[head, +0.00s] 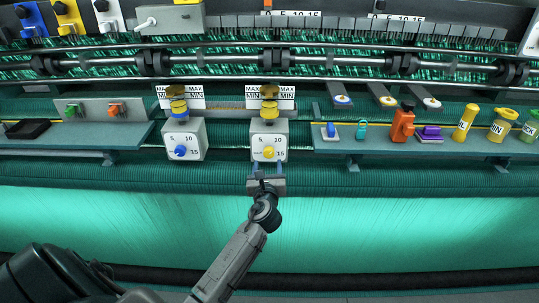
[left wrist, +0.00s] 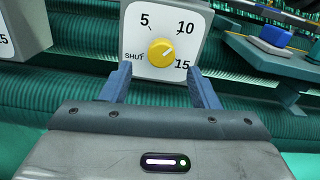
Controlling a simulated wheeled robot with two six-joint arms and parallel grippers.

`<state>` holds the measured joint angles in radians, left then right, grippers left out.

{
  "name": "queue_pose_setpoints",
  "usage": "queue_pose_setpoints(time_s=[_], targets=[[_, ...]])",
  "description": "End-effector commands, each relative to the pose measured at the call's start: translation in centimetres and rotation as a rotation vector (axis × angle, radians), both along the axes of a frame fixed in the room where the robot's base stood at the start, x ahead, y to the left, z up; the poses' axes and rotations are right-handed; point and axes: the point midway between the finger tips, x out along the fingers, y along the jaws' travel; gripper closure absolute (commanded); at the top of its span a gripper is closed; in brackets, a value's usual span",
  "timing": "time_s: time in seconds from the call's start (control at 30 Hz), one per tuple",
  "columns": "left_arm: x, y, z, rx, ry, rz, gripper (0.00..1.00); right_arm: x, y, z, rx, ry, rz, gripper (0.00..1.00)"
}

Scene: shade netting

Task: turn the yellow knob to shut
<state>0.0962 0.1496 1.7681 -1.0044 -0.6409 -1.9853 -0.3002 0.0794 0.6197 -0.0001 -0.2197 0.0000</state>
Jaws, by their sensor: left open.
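The yellow knob (head: 269,152) sits on the front of a white dial box marked SHUT, 5, 10 and 15. It also shows in the left wrist view (left wrist: 161,52), where its pale pointer mark seems to point to the upper right, towards the 10 side and away from SHUT. My left gripper (head: 267,168) is open and empty, just in front of and below the knob. In the left wrist view its two blue fingers (left wrist: 160,82) stand to either side below the knob, apart from it. My right gripper is not in view.
A similar dial box with a blue knob (head: 180,151) stands to the left. Green netting (head: 400,220) spreads below.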

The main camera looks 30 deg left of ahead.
Motion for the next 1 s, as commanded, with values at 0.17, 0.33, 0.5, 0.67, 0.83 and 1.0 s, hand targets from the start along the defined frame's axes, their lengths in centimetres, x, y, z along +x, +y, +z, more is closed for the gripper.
queue_pose_setpoints(time_s=[0.17,0.33,0.5,0.67,0.83,1.0], targets=[[2.7,1.6,0.1,-0.001,0.000,0.000,0.45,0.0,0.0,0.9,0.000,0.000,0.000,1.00],[4.0,2.4,0.0,-0.002,0.001,0.000,0.45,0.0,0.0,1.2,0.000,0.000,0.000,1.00],[4.3,2.6,-0.1,-0.002,0.001,0.000,0.45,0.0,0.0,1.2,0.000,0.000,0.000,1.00],[4.3,2.6,-0.1,-0.003,0.001,0.000,0.45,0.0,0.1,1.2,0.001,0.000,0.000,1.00],[4.3,2.6,-0.1,-0.003,0.001,0.000,0.76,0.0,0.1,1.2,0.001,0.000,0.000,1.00],[4.3,2.6,-0.1,-0.004,0.000,0.000,0.90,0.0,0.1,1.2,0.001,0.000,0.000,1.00]])
